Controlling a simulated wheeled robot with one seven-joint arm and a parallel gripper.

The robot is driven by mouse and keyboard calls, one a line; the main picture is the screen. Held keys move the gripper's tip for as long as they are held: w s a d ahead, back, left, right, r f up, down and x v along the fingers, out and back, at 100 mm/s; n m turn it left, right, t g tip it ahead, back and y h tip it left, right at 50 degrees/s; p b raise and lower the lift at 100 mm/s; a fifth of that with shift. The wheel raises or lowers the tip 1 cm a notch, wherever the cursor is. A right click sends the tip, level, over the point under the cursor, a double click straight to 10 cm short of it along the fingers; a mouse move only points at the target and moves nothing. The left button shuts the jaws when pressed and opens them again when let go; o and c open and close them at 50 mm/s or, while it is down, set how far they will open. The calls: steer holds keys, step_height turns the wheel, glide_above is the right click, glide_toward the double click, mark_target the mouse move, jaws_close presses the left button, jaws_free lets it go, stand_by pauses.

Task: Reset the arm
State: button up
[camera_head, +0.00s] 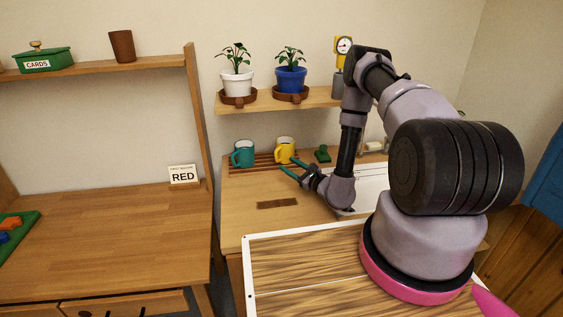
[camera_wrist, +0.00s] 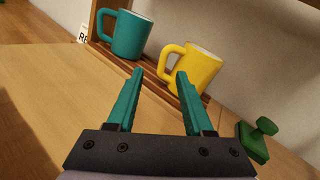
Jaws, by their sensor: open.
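My gripper (camera_head: 293,168) is open and empty, above the right-hand table and in front of the mugs. In the wrist view its two teal fingers (camera_wrist: 158,78) stand apart with bare tabletop between and below them. A teal mug (camera_head: 242,154) and a yellow mug (camera_head: 285,150) stand on a slatted wooden rack (camera_head: 262,167) at the back of the table. Both mugs also show in the wrist view, teal (camera_wrist: 130,35) at the left and yellow (camera_wrist: 198,68) at the right, beyond the fingertips. My arm is bent, with its elbow high.
A green stamp-like object (camera_head: 322,154) stands right of the mugs. A brown strip (camera_head: 277,203) lies on the table. Above, a shelf (camera_head: 268,102) holds a white pot (camera_head: 238,82) and a blue pot (camera_head: 290,79). A RED sign (camera_head: 183,174) stands on the left desk (camera_head: 110,225).

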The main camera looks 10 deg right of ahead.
steer(key=shift+v, duration=0.8)
steer(key=s+a+r+n+g+y, duration=0.1)
steer(key=a+r+n+g+y, duration=0.25)
steer(key=r, duration=0.45)
steer(key=s+a+r+n+g+y, duration=0.1)
steer(key=a+r+n+g+y, duration=0.2)
steer(key=r, duration=0.5)
steer(key=s+a+r+n+g+y, duration=0.25)
steer(key=r+n, duration=0.25)
steer(key=r, duration=0.3)
steer(key=s+r+n+g+h, duration=0.5)
steer(key=s+r+n+g, duration=0.2)
steer(key=s+r, duration=0.35)
steer(key=s+d+r+n+t+h, duration=0.3)
steer(key=s+d+r+t+h, duration=0.5)
steer(key=s+d+r+h, duration=0.3)
step_height(320, 180, up, 2)
steer(key=s+d, duration=0.2)
steer(key=shift+s+d+h, duration=0.2)
steer(key=shift+d+h, duration=0.1)
steer(key=shift+d, duration=0.1)
steer(key=shift+r+n, duration=0.1)
steer(key=shift+n, duration=0.15)
